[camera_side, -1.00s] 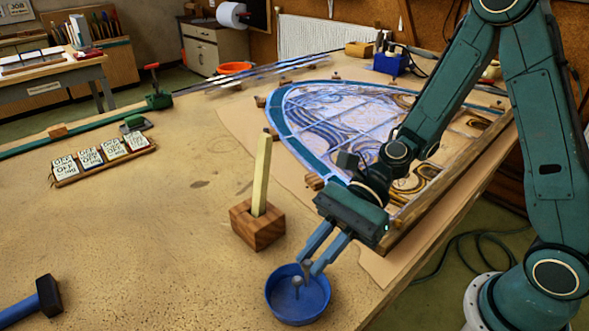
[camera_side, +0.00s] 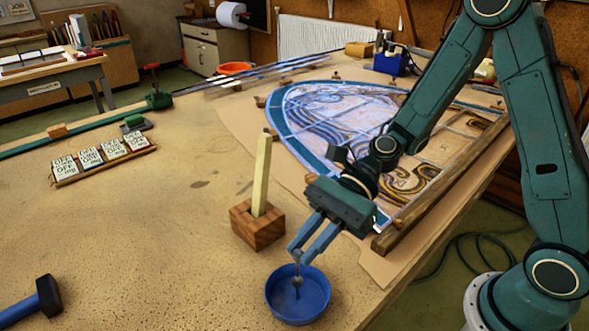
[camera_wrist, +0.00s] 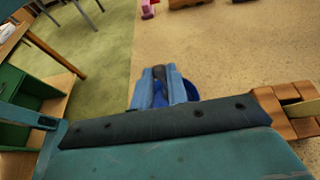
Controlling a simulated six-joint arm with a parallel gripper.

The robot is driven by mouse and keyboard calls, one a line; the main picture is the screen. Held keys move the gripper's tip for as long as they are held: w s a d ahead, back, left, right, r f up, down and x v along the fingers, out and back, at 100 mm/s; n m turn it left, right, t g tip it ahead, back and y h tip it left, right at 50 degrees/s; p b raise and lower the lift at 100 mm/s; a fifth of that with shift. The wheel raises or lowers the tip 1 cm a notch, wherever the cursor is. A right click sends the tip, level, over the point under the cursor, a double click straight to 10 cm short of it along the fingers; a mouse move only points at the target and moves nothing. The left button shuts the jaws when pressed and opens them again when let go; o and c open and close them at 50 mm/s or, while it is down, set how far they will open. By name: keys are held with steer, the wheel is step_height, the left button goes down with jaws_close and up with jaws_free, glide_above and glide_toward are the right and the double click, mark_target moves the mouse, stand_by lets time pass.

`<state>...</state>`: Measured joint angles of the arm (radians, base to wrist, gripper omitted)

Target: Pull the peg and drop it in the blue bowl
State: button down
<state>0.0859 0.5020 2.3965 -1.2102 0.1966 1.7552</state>
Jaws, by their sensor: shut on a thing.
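My gripper (camera_side: 296,253) is shut on a small grey peg (camera_side: 297,268), which hangs from the fingertips over the blue bowl (camera_side: 272,297).
A wooden block (camera_side: 257,228) with an upright pale yellow stick (camera_side: 262,175) stands just behind and left of the bowl. The leaded panel (camera_side: 340,125) lies behind my gripper, with a wooden batten (camera_side: 430,205) along its edge. A hammer (camera_side: 35,303) lies front left.

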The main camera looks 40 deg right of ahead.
steer(key=shift+f, duration=0.15)
stand_by(0.3)
steer(key=shift+s+f, duration=0.1)
steer(key=shift+f, duration=0.7)
stand_by(0.3)
steer(key=c, duration=1.3)
jaws_free()
steer(key=shift+d+r, duration=0.1)
steer(key=shift+r, duration=0.05)
steer(key=v, duration=1.3)
steer(key=shift+d, duration=0.3)
